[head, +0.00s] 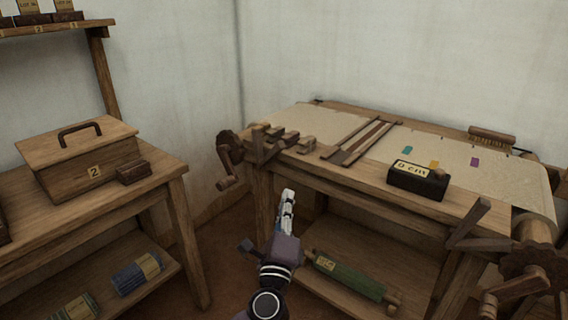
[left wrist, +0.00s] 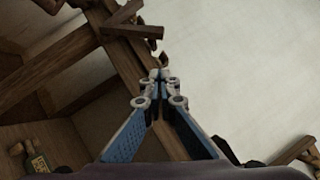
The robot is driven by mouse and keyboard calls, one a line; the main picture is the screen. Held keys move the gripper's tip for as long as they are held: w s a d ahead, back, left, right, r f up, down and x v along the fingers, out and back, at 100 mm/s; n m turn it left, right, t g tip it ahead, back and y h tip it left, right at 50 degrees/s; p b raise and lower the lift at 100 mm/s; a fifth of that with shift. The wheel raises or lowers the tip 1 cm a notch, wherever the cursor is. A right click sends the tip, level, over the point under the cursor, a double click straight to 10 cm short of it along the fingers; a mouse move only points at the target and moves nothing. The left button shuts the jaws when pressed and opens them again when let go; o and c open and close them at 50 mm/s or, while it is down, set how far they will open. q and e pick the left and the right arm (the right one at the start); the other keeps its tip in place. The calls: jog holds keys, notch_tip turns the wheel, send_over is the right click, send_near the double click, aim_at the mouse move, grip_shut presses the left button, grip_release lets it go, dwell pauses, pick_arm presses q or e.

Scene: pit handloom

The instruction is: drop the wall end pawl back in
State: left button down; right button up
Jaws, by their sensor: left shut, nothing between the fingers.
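The loom frame (head: 345,178) stands against the wall. At its left end, near the room corner, is a dark toothed wheel with a crank (head: 228,150). A dark wooden pawl-like bar (head: 258,143) stands up beside it; I cannot tell whether it touches the teeth. A similar bar (head: 470,222) leans up by another toothed wheel (head: 532,266) at the right end. My left gripper (head: 288,193) is shut and empty, in front of the loom's front rail and apart from both bars. Its closed tips (left wrist: 160,76) show in the left wrist view. My right gripper is not in view.
A black 9 cm block (head: 418,180) sits on the front rail. Small wooden blocks (head: 290,139), a slatted wooden piece (head: 360,140) and a brush (head: 491,137) lie on the loom. A green roll (head: 348,275) lies on the lower shelf. A bench with a lidded box (head: 85,165) stands left.

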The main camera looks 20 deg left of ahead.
aim_at(272, 155)
pick_arm(q)
jog(key=x, duration=0.4)
jog(key=a+x, duration=0.1)
jog(key=x, duration=0.3)
jog(key=a+r+x, duration=0.1)
jog(key=x, duration=0.4)
jog(key=shift+s+a, duration=0.25)
jog(key=shift+s, duration=0.15)
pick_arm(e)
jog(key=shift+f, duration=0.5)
